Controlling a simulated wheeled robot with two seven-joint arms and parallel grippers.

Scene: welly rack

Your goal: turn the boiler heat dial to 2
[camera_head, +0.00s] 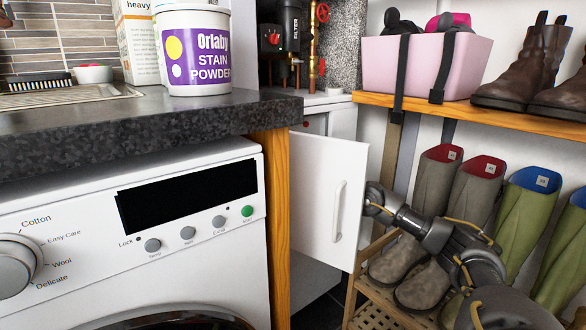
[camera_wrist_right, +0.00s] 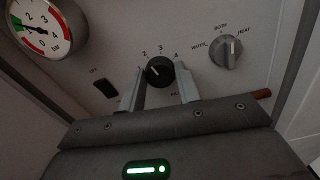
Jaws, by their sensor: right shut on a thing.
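The black round heat dial (camera_wrist_right: 160,66) is on the pale boiler panel in the right wrist view, with 2, 3 and 4 printed in an arc above it. Its short pale mark points to the upper left, roughly towards the 2; it is too small to tell exactly. My right gripper (camera_wrist_right: 162,84) is shut on the dial, one finger on each side. In the head view my right arm comes in from the right and its end is hidden behind the open white cupboard door (camera_head: 321,185). My left gripper is not in view.
A grey knob (camera_wrist_right: 224,54) marked water, both and heat, a dark switch (camera_wrist_right: 105,88) and a pressure gauge (camera_wrist_right: 40,27) are near the dial. The worktop (camera_head: 150,128) stands left of the door. Boots (camera_head: 467,200) on a wooden rack stand close to my right arm.

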